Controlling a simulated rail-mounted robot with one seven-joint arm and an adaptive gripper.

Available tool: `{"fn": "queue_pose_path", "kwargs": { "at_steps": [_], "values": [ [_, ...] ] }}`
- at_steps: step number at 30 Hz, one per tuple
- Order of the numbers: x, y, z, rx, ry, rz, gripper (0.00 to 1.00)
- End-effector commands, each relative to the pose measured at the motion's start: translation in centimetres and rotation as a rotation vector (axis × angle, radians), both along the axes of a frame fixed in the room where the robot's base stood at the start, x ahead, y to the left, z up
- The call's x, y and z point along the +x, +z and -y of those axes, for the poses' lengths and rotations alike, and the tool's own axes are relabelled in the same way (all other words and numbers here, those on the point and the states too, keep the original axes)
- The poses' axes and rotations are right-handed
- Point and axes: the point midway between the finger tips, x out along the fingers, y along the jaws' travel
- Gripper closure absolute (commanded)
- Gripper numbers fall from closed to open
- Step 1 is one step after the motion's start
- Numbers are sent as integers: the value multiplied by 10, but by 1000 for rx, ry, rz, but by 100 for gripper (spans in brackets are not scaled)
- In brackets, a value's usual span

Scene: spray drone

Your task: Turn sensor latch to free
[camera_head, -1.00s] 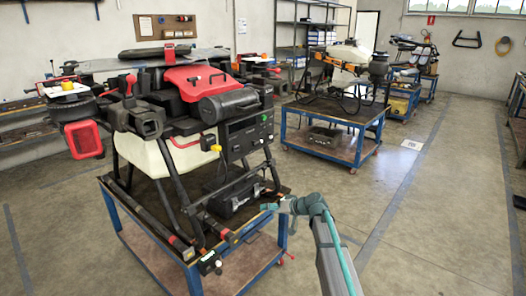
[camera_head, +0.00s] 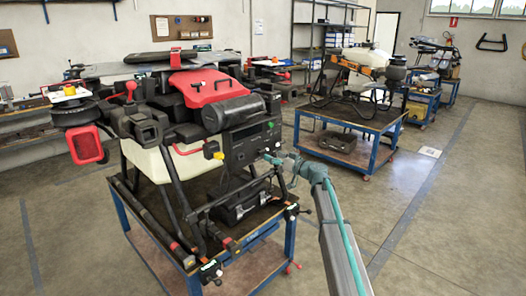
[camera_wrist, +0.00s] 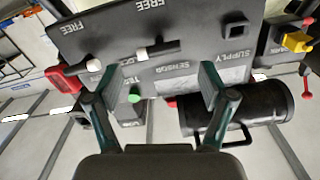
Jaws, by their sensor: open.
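The dark control panel (camera_head: 250,143) is on the right front side of the large drone (camera_head: 165,110). In the wrist view the panel (camera_wrist: 205,40) appears upside down, with FREE, SENSOR and SUPPLY lettering. A small white-tipped latch (camera_wrist: 142,53) sits at one end of a dark slot beside the SENSOR label (camera_wrist: 172,67). In the head view my gripper (camera_head: 270,159) is close to the panel; contact cannot be told.
A green button (camera_wrist: 134,98) and a black cylinder (camera_wrist: 240,110) are close to the fingers in the wrist view. A yellow-tipped red handle (camera_head: 215,152) sticks out left of the panel. The drone stands on a blue-framed cart (camera_head: 285,240). Open floor (camera_head: 425,225) lies to the right.

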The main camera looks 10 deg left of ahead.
Motion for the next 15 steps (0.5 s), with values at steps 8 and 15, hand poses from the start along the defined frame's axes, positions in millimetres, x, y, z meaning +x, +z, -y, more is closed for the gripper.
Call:
{"fn": "queue_pose_path", "kwargs": {
  "at_steps": [8, 15],
  "values": [
    [32, 3, -40, 0, 2, -1, 19],
    [42, 1, -54, 1, 0, -1, 19]
  ]
}}
